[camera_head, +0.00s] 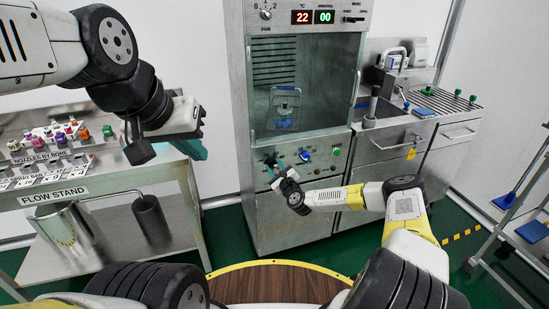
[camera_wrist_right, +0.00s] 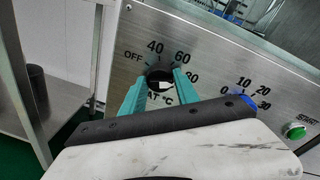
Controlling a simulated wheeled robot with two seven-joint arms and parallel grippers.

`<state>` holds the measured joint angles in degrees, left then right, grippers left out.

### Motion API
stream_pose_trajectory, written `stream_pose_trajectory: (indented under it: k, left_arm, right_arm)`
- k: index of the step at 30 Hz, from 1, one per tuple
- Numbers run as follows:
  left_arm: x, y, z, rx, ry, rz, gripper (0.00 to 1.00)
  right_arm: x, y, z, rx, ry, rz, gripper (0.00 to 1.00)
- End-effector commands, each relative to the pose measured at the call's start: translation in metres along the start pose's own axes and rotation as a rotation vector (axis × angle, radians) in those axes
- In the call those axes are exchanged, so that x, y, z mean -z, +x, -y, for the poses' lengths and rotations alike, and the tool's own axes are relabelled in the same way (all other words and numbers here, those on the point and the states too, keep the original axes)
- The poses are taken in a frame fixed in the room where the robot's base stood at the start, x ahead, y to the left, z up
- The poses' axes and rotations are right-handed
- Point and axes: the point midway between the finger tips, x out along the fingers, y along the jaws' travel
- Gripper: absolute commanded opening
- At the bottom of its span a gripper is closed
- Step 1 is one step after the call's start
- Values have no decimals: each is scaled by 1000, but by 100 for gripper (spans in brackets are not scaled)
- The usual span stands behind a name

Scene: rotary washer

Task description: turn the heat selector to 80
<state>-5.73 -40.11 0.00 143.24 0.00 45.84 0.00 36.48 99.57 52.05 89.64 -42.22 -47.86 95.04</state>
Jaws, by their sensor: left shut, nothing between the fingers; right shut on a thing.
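The heat selector is a black knob (camera_wrist_right: 158,77) on the washer's lower panel, with OFF, 40, 60 and 80 printed around it in the right wrist view. My right gripper (camera_wrist_right: 160,82) is shut on this knob, with one teal finger on each side. The fingers partly cover the HEAT °C label, and I cannot tell which mark the knob's pointer faces. In the head view my right gripper (camera_head: 274,169) is at the left of the panel, small and partly hidden by its own wrist. My left gripper (camera_head: 192,148) is shut and empty, in the air by the flow stand.
Right of the selector are a blue timer knob (camera_wrist_right: 248,102) and a green START button (camera_wrist_right: 294,131). The washer (camera_head: 300,215) has a glass front and displays reading 22 and 00. The flow stand (camera_head: 110,185) is at the left, a sink counter (camera_head: 395,135) at the right.

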Motion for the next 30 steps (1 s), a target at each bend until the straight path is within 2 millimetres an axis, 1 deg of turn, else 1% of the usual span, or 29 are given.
stream_pose_trajectory:
  k: [1, 5, 6, 8, 9, 17, 20, 23, 30]
  left_arm:
    - [0, 0, 0, 0, 0, 0, 0]
    - [0, 0, 0, 0, 0, 0, 0]
    - [0, 0, 0, 0, 0, 0, 0]
    - [0, 0, 0, 0, 0, 0, 0]
    - [0, 0, 0, 0, 0, 0, 0]
    - [0, 0, 0, 0, 0, 0, 0]
    - [0, 0, 0, 0, 0, 0, 0]
    - [0, 0, 0, 0, 0, 0, 0]
    - [0, 0, 0, 0, 0, 0, 0]
  right_arm:
    - [2, -1, -1, -2, 2, -4, 0]
    - [2, -1, -1, -2, 2, -4, 0]
    - [2, -1, -1, -2, 2, -4, 39]
    - [2, -1, -1, -2, 1, -4, 50]
    - [2, -1, -1, -2, 1, -3, 58]
    - [1, 0, -1, -1, 0, -1, 58]
    - [1, -4, 0, -1, 0, -1, 58]
    - [2, -15, 0, 0, 2, -2, 58]
    - [1, -57, 0, -1, 2, -2, 58]
